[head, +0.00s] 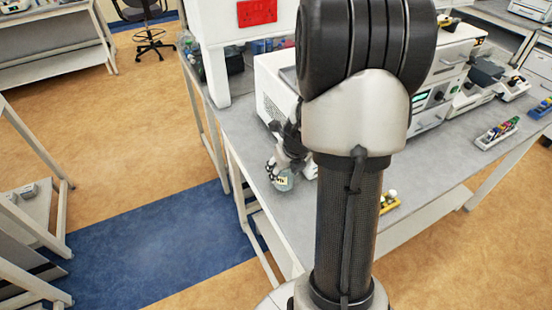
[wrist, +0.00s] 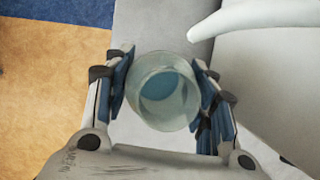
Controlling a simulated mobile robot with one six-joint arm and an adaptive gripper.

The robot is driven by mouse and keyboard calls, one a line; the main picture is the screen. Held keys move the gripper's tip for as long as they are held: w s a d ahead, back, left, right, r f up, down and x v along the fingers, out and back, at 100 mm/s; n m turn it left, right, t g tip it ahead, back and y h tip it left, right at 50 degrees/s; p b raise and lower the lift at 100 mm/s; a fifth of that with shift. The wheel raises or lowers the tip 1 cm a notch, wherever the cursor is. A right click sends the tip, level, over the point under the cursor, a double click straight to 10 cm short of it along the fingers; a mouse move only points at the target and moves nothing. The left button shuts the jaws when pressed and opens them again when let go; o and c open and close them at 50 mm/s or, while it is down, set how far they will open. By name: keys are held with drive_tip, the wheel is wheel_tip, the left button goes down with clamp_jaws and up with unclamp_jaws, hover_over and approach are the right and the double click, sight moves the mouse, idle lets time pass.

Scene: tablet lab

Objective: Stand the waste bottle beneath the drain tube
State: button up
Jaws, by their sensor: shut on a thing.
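The waste bottle (wrist: 162,90) is a clear, open-topped vessel with some bluish liquid or tint inside, seen from above in the wrist view. My gripper (wrist: 165,92) is shut on it, one blue-padded finger on each side. In the head view the bottle (head: 284,181) shows at the left front edge of the bench, with my gripper (head: 280,170) around it. A white curved tube (wrist: 236,22), likely the drain tube, enters from the upper right in the wrist view. Its tip lies just right of the bottle's rim. I cannot tell whether the bottle touches the bench.
A white instrument (head: 268,95) stands on the grey bench (head: 240,125), right behind the gripper.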

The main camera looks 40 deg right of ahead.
drive_tip(key=w, duration=0.1)
drive_tip(key=w+d+p, duration=0.1)
drive_tip(key=w, duration=0.1)
drive_tip(key=shift+w+r, duration=0.1)
drive_tip(key=shift+w, duration=0.15)
drive_tip(key=shift+f+b, duration=0.7)
drive_tip(key=shift+f, duration=0.05)
drive_tip(key=shift+s, duration=0.1)
drive_tip(key=shift+f, duration=0.2)
drive_tip(key=shift+f, duration=0.1)
drive_tip(key=o, duration=1.1)
drive_tip(key=shift+c, duration=0.2)
